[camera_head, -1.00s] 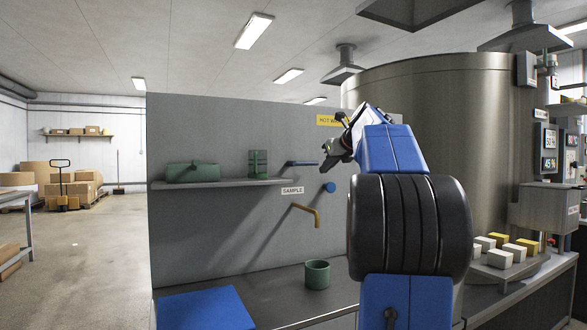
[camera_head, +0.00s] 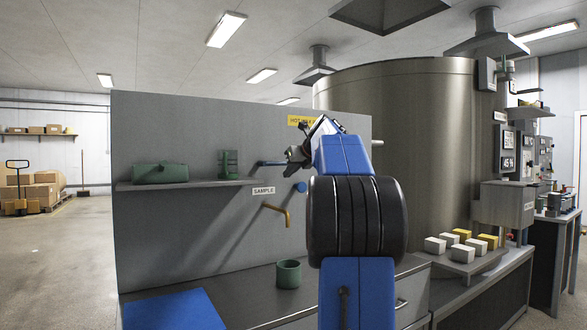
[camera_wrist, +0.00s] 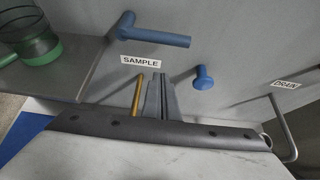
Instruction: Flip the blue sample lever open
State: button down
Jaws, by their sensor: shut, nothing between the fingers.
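The blue sample lever (camera_head: 271,163) is a bar on the grey panel above the SAMPLE label (camera_head: 263,190). In the wrist view the lever (camera_wrist: 155,37) shows an elbow at its left and a bar running right, roughly level. My gripper (camera_head: 291,155) is at the lever's right end in the head view; I cannot tell whether they touch there. In the wrist view my gripper's fingers (camera_wrist: 161,78) are together and empty, below the bar with a gap in the picture. A brass spout (camera_head: 284,213) hangs below the label.
A round blue knob (camera_head: 300,187) sticks out right of the label. A shelf (camera_head: 200,184) with green items is at the left. A green cup (camera_head: 288,274) stands on the counter below the spout. A grey pipe by the DRAIN label (camera_wrist: 286,85) is at the right.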

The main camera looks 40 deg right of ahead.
aim_at(274, 163)
jog(key=shift+w+d+r, duration=0.15)
jog(key=shift+w+r, duration=0.15)
jog(key=shift+w, duration=0.4)
jog(key=shift+w+d+r, duration=0.2)
jog(key=shift+w+r, duration=0.1)
jog(key=shift+w, duration=0.45)
jog(key=shift+w+d+r, duration=0.15)
jog(key=shift+w+r, duration=0.15)
jog(key=shift+w, duration=0.4)
